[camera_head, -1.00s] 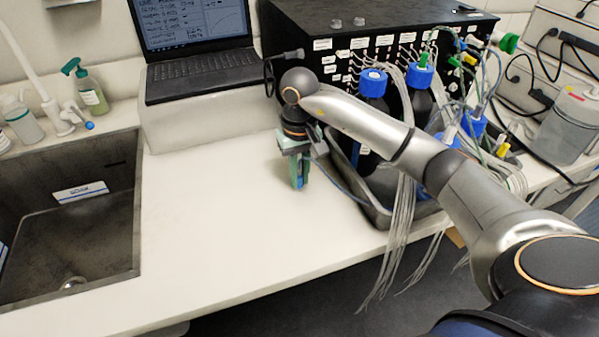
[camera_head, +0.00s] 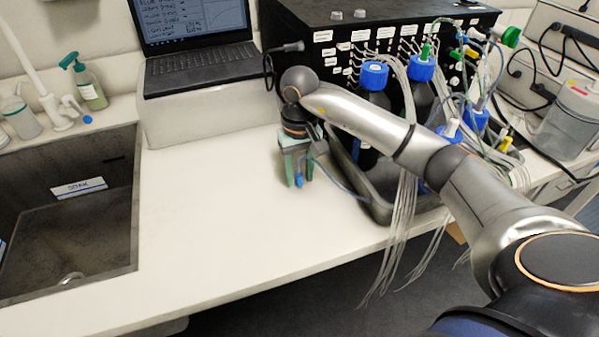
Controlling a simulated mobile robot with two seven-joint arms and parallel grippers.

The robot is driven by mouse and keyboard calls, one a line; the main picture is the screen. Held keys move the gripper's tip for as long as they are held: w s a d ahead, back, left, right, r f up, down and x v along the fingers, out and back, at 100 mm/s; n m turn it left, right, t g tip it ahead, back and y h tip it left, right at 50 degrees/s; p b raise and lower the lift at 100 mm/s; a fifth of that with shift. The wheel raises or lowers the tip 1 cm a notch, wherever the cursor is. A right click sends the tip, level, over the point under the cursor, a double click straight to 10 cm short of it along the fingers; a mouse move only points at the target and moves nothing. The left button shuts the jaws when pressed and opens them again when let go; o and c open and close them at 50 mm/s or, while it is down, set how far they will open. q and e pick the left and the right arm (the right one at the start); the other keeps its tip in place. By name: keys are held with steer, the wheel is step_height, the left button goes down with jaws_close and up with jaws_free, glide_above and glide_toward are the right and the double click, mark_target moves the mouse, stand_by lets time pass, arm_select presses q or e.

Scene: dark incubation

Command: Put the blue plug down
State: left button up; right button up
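My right gripper (camera_head: 298,181) points down over the white counter (camera_head: 215,235), left of the dark tray. Its two green fingers stand apart, with a gap between them. The blue plug (camera_head: 299,180) shows low between the fingertips, upright or nearly so, at or very close to the counter top. Its upper part is hidden by the gripper. A thin grey-blue cable runs from beside the gripper to the right, towards the tray. My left gripper is not in view.
The dark tray (camera_head: 378,211) with blue-capped bottles (camera_head: 374,76) and hanging grey tubes is right of the gripper. A black instrument box (camera_head: 300,30) and a laptop (camera_head: 205,66) stand behind. The sink (camera_head: 75,228) is at left. The counter between is clear.

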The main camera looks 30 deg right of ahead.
mark_target(299, 168)
steer(key=shift+o, duration=0.2)
steer(key=shift+r+p, duration=0.45)
steer(key=shift+r, duration=0.05)
step_height(299, 168, up, 12)
steer(key=shift+s, duration=0.1)
stand_by(0.6)
